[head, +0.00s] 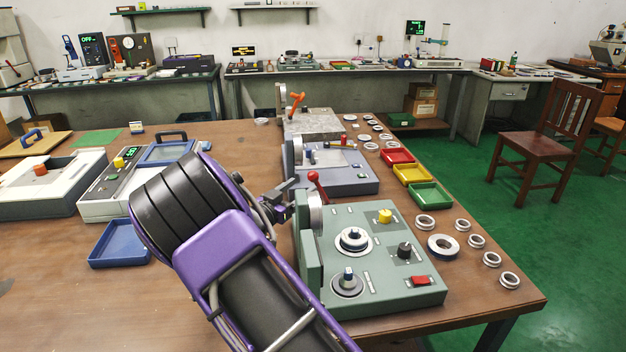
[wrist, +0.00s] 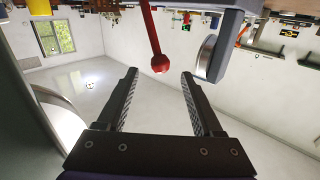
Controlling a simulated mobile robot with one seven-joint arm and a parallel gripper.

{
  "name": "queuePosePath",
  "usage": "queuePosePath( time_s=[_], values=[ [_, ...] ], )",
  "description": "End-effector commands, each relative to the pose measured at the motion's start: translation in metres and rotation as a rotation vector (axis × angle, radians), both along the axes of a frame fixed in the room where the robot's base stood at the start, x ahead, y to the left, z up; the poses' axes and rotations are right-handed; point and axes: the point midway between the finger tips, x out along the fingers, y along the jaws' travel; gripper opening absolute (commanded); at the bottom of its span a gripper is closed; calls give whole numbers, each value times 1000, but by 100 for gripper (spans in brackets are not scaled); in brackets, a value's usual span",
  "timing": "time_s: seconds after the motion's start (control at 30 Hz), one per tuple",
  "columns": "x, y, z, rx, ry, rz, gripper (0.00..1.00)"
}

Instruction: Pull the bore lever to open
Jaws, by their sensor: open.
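A red lever with a round knob (head: 313,177) stands at the back left of the green machine (head: 375,215), beside a round metal disc (head: 316,212). No label shows which lever is the bore lever. My gripper (head: 284,197) is at the left of this red lever, close to it. In the wrist view the red lever (wrist: 154,38) hangs down from the top, its knob just beyond and between the tips of my open gripper (wrist: 159,75). The jaws hold nothing. Whether a finger touches the knob I cannot tell.
Behind the green machine stand a blue-grey machine (head: 345,181) and a grey stone block with an orange lever (head: 296,102). Metal rings (head: 443,246) lie at the right, with red, yellow and green trays (head: 430,194) behind. A blue tray (head: 119,244) lies left of my arm.

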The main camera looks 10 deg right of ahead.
Motion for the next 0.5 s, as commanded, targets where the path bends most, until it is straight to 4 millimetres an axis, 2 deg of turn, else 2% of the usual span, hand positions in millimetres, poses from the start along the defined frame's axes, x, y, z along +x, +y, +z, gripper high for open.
queuePosePath(
  time_s=[0.1,0.23,0.5],
  values=[
    [19,-18,-1,-1,-2,-3,68],
    [35,-32,0,0,-1,-1,68],
    [52,-46,0,-1,0,0,68]
  ],
)
